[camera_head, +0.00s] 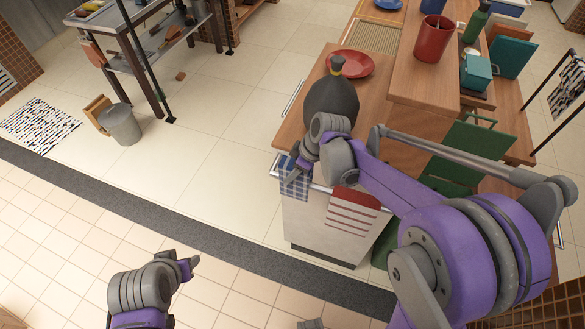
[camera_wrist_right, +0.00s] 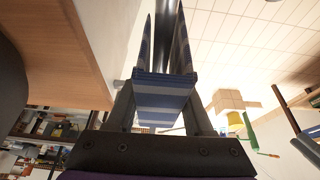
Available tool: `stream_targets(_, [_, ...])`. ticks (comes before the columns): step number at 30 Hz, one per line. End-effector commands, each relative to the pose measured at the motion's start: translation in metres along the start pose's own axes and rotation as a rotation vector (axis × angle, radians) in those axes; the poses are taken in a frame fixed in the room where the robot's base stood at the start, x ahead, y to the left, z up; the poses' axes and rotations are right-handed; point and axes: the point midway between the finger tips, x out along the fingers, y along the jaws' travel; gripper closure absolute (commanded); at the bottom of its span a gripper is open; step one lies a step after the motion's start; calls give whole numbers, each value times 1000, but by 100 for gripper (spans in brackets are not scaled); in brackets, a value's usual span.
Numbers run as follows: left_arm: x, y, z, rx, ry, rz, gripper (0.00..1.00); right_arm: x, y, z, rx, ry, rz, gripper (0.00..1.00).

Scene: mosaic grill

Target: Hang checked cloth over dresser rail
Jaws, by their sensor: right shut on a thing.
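The blue-and-white checked cloth (camera_head: 294,184) hangs at the left front corner of the dresser (camera_head: 312,232), at the rail (camera_head: 318,184). My right gripper (camera_head: 297,172) is at the cloth's top, just by the rail. In the right wrist view the gripper (camera_wrist_right: 163,85) is shut on the folded cloth (camera_wrist_right: 164,98), with a metal bar (camera_wrist_right: 166,30) beyond it. I cannot tell whether the cloth's fold rests on the rail. My left gripper (camera_head: 188,267) is low at the left over the floor, away from the cloth; its jaws are unclear.
A red-and-white striped cloth (camera_head: 352,212) hangs to the right on the same dresser end. A dark round-bodied vase (camera_head: 331,98) and red plate (camera_head: 351,64) stand on top. A grey bin (camera_head: 120,124) stands left. The floor between is clear.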

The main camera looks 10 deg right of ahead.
Motion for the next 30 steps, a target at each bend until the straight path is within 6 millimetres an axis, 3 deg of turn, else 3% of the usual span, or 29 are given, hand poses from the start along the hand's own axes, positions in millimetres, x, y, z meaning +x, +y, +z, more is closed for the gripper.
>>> stream_targets(18, [29, 0, 28, 0, -22, 0, 50, 47, -1, 20, 0, 0, -1, 100])
stream_targets(30, [34, 0, 33, 0, -26, 0, 50, 56, 0, 23, -1, 0, 1, 100])
